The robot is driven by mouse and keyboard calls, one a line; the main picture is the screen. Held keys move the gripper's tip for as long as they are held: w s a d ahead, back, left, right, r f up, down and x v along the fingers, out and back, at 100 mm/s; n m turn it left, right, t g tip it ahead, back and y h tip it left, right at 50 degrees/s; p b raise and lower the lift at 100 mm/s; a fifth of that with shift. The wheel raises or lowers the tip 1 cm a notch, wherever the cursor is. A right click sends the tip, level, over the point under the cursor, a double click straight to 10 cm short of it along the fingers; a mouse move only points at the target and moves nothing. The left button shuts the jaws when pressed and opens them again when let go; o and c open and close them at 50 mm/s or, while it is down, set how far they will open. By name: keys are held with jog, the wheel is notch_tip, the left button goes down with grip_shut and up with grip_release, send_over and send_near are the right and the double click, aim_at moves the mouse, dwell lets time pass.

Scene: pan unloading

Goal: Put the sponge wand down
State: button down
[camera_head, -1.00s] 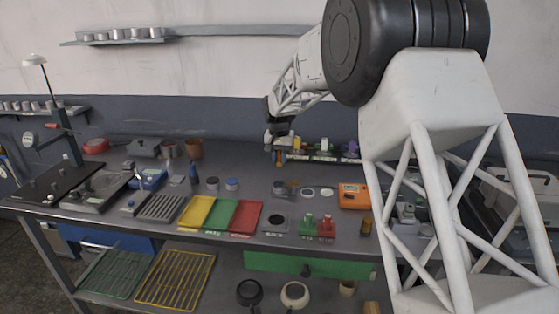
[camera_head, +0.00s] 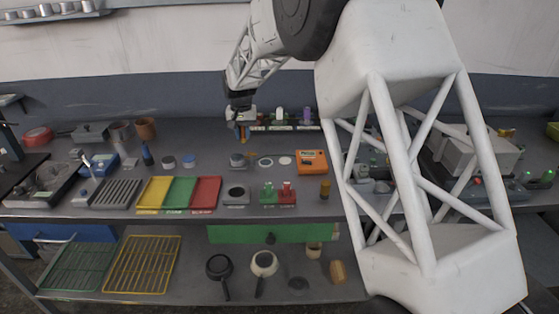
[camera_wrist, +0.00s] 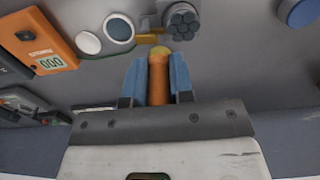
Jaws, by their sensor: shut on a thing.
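My gripper (camera_wrist: 158,82) is shut on the sponge wand (camera_wrist: 158,74), an orange-brown cylinder with a yellowish rounded end, between its two blue fingers in the wrist view. In the head view my gripper (camera_head: 242,124) is over the back of the bench, by the left end of a long rack. The wand (camera_head: 243,135) shows there as a small orange piece hanging below it. Whether the wand touches the bench cannot be told.
The rack (camera_head: 285,127) holds several coloured items. A grey knobbed part (camera_wrist: 182,20) lies just beyond the wand's tip. White and dark discs (camera_wrist: 88,42) and an orange meter (camera_wrist: 47,48) are left. A blue round piece (camera_wrist: 297,12) is right. Bare bench lies right of the wand.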

jog(key=s+d+f, duration=0.1)
jog(key=s+d, duration=0.3)
jog(key=d, duration=0.1)
jog(key=s+d+f, duration=0.2)
jog(key=s+d, duration=0.2)
jog(key=d, duration=0.2)
jog(key=s+d+f, duration=0.2)
jog(key=s+d, duration=0.3)
jog(key=d, duration=0.1)
jog(key=shift+w, duration=0.1)
send_over(285, 161)
jog(key=shift+w+f, duration=0.2)
jog(key=shift+f, duration=0.55)
jog(key=shift+f, duration=1.75)
jog(key=shift+f, duration=0.1)
jog(key=c, duration=1)
grip_release()
